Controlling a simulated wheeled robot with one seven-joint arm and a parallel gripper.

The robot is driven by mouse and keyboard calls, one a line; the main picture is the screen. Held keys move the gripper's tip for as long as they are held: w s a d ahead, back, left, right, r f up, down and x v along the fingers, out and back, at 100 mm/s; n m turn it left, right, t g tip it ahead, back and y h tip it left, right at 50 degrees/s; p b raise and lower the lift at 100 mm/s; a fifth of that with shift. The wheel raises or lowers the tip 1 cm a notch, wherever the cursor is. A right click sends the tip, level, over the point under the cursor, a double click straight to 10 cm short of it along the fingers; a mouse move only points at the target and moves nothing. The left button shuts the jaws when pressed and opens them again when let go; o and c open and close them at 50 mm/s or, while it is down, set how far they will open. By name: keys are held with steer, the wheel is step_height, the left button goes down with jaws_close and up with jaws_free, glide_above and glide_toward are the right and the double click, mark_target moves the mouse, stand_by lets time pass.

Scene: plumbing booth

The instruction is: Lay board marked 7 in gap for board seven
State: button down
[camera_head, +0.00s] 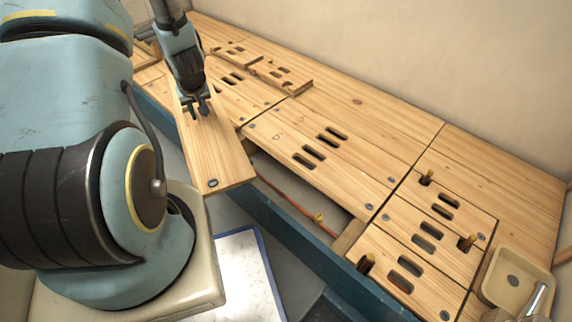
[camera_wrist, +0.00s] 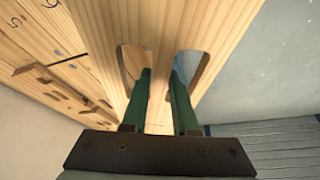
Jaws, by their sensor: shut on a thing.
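My gripper (camera_head: 203,107) is shut on a long pale wooden board (camera_head: 218,158). In the wrist view its green fingers (camera_wrist: 164,85) pass into two slots of the board (camera_wrist: 165,22), gripping the strip between them. No number is readable on the held board. It is up off the floor, left of the open gap (camera_head: 310,195), its near end over the blue front edge. The gap runs along the front of the floor, with a copper pipe (camera_head: 294,200) and brass fitting inside. The board's far end is partly hidden by my gripper.
Slotted floorboards (camera_head: 345,165) lie behind the gap, one marked 6. Loose wooden pieces (camera_head: 285,78) rest on the boards at the back. A white panel (camera_head: 240,270) lies in front.

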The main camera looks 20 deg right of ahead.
steer(key=s+d+f+n+y+b, duration=0.1)
steer(key=s+d+f+n+b, duration=0.1)
steer(key=s+d+f, duration=0.6)
steer(key=s+d+f+n+y+b, duration=0.15)
steer(key=s+d+f, duration=0.25)
steer(key=s+d, duration=0.65)
steer(key=shift+n+h, duration=0.35)
steer(key=shift+h, duration=0.1)
steer(key=f+b, duration=0.1)
steer(key=w+d+f+b, duration=0.1)
steer(key=f+b, duration=0.2)
steer(key=b, duration=0.1)
steer(key=shift+w+d+f, duration=0.2)
steer(key=shift+d+f, duration=0.15)
steer(key=shift+d, duration=0.05)
steer(key=shift+p, duration=0.6)
steer(key=shift+f+b, duration=0.55)
steer(key=shift+f, duration=1.1)
steer(key=shift+p, duration=0.4)
steer(key=shift+f, duration=0.2)
steer(key=c, duration=0.6)
jaws_free()
